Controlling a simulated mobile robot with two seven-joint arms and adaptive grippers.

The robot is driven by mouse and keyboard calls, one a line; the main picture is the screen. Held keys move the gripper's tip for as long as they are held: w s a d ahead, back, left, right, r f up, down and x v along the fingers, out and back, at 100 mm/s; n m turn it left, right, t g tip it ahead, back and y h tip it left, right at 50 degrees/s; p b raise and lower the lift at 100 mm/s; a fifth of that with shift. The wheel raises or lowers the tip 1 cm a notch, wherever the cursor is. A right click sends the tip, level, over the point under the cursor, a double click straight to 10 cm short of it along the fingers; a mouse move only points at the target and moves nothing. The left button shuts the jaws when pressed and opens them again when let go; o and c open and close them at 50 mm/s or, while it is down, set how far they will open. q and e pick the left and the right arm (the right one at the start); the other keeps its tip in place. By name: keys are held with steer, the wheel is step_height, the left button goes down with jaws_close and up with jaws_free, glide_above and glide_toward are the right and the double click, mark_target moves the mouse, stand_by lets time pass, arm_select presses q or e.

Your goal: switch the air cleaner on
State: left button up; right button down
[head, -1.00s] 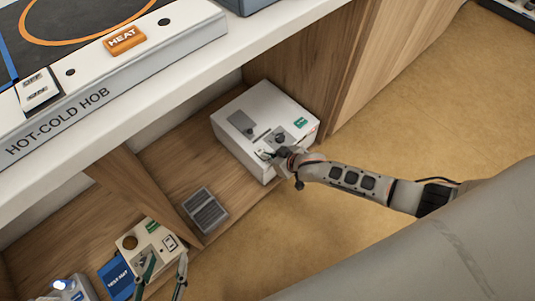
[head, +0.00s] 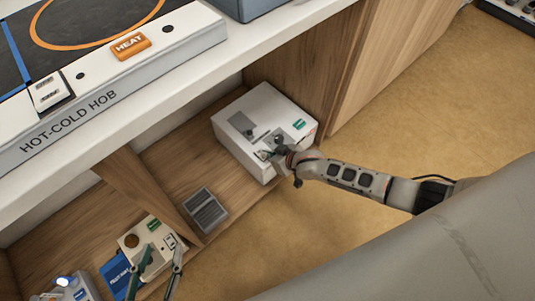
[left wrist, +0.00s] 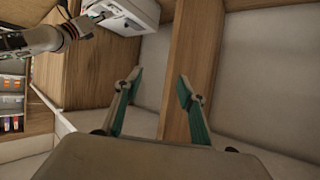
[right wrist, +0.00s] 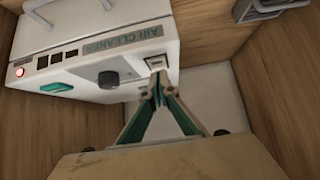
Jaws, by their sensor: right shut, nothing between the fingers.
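The air cleaner (head: 259,109) is a white box on the wooden shelf under the counter. In the right wrist view its labelled front (right wrist: 150,35) shows a black knob (right wrist: 109,79), a green patch (right wrist: 56,87), a glowing red light (right wrist: 20,72) and a small pale switch (right wrist: 155,63). My right gripper (right wrist: 158,80) is shut and empty, its tips at or just below that switch; I cannot tell whether they touch. In the head view the right gripper (head: 268,156) partly covers the front. My left gripper (left wrist: 158,82) is open and empty, away from the air cleaner.
A cream box (head: 132,240) with a brown knob stands near my left gripper, beside a blue item (head: 114,274). A grey slatted thing (head: 205,210) lies on the shelf. A wooden divider (head: 150,190) and the hob counter (head: 190,65) bound the space.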

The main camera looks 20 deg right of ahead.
arm_select(q)
steer(key=shift+f, duration=0.1)
steer(key=s+a+f+g+y+p, duration=0.1)
steer(key=s+a+f+p, duration=0.2)
steer(key=a+p, duration=0.2)
steer(key=p, duration=0.2)
steer(key=shift+a+f+m+y+p, duration=0.25)
steer(key=shift+f+m+y+p, duration=0.05)
steer(key=shift+f+y+p, duration=0.1)
arm_select(e)
steer(key=r+v, duration=0.1)
steer(key=v, duration=1.2)
steer(key=shift+w+a, duration=0.2)
steer(key=shift+w, duration=0.2)
arm_select(q)
steer(key=shift+s, duration=0.2)
arm_select(e)
steer(key=shift+f, duration=0.1)
